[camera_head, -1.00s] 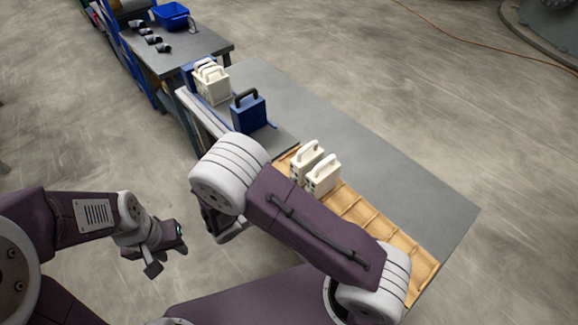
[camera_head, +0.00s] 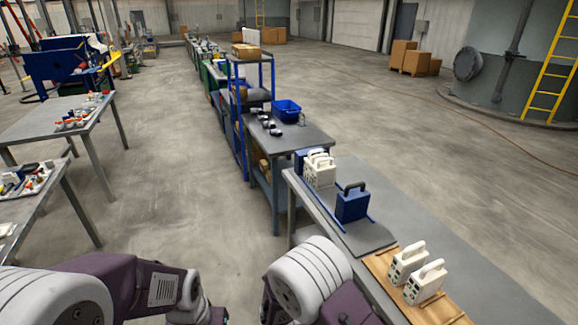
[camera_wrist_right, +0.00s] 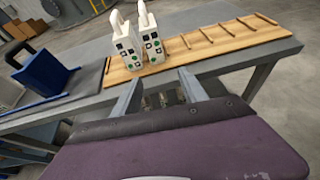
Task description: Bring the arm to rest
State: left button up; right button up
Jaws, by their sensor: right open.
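My right gripper (camera_wrist_right: 158,85) shows in the right wrist view with its two grey fingers spread apart and nothing between them. Beyond the fingers, two white handled units (camera_wrist_right: 121,46) stand upright side by side on a slatted wooden board (camera_wrist_right: 215,40). In the head view my right arm (camera_head: 308,280) comes in at the bottom centre, left of the bench, and its gripper is out of sight. My left arm (camera_head: 130,285) lies low at the bottom left. Only a dark part of its gripper (camera_head: 217,315) shows at the lower edge, and its fingers are cut off.
The grey bench (camera_head: 455,275) also carries a blue handled unit (camera_head: 353,204) and more white units (camera_head: 319,172). A darker table (camera_head: 290,137) with a blue bin (camera_head: 286,110) stands behind. Tables (camera_head: 60,118) stand at left, with open floor (camera_head: 180,190) between.

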jog(key=d+r+m+g, duration=0.4)
jog(key=d+r+m, duration=0.1)
jog(key=d, duration=0.3)
jog(key=s+d+m+g+y, duration=0.25)
jog(key=s+m+y, duration=0.25)
jog(key=s+m, duration=0.3)
jog(key=a+f+m+t+y, duration=0.2)
jog(key=a+m+t+y, duration=0.1)
jog(key=a+m+y, duration=0.4)
jog(key=shift+s+a+f+m+y, duration=0.35)
jog(key=shift+a+m, duration=0.55)
jog(key=shift+a, duration=0.7)
